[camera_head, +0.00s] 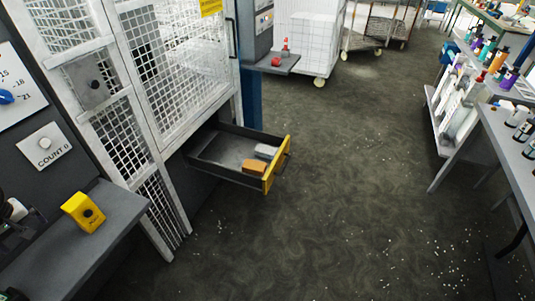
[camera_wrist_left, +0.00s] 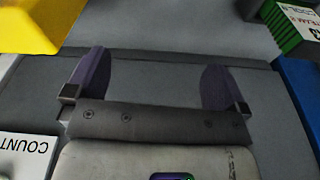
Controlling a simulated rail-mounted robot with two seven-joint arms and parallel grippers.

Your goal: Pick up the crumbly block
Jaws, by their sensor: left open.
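An open drawer (camera_head: 215,174) with a yellow front sticks out from the caged machine in the head view. An orange block (camera_head: 254,167) lies in it near the front, beside a pale grey block (camera_head: 266,151). I cannot tell which of them is the crumbly block. My left gripper (camera_wrist_left: 155,62) shows in the left wrist view with its two purple fingers wide apart and nothing between them. My right gripper is in neither view.
A yellow button box (camera_head: 83,212) stands on the grey shelf at the left. The caged press door (camera_head: 185,70) rises behind the drawer. A bench with bottles (camera_head: 520,130) lines the right. The floor (camera_head: 350,180) between is open, with pale crumbs scattered on it.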

